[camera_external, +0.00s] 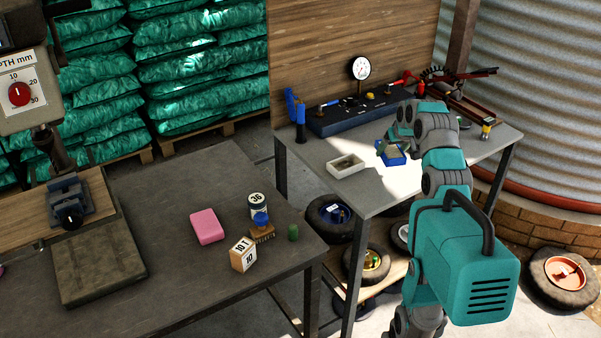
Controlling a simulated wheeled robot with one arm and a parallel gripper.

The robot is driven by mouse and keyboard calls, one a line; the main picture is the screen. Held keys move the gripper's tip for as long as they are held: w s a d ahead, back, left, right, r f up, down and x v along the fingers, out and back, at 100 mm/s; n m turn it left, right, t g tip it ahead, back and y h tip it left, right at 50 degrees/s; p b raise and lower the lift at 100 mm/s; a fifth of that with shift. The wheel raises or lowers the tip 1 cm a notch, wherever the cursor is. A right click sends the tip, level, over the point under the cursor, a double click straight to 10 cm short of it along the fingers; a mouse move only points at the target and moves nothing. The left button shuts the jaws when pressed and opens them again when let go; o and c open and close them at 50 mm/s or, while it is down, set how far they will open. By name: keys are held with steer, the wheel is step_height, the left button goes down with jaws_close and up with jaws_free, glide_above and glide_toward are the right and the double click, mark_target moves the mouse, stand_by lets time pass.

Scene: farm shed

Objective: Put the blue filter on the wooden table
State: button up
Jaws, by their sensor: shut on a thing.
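A small blue-framed piece with a pale middle, which looks like the blue filter (397,160), is at my gripper (385,148) over the grey-topped workbench (395,195) on the right. My gripper is shut on it. The arm hides part of the grip, and I cannot tell whether the filter touches the bench top. A dark table (180,225) stands at the left. It is not clear which surface is the wooden table; a low wooden surface (393,275) also shows below the bench.
A white tray (347,168) sits left of my gripper. A dark blue rack (350,115) and a gauge (360,68) stand behind it. The left table holds a pink block (207,226), a labelled can (257,204) and a marked box (243,254). Wheels lie below the bench.

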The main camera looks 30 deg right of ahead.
mark_target(389, 176)
steer(key=shift+s+d+f, duration=0.15)
steer(key=shift+s+d, duration=0.1)
steer(key=shift+s, duration=0.25)
steer(key=shift+f+b, duration=1.75)
steer(key=shift+f, duration=1.55)
steer(key=shift+f+b, duration=0.3)
steer(key=shift+f, duration=0.35)
steer(key=o, duration=1.4)
steer(key=shift+c, duration=0.2)
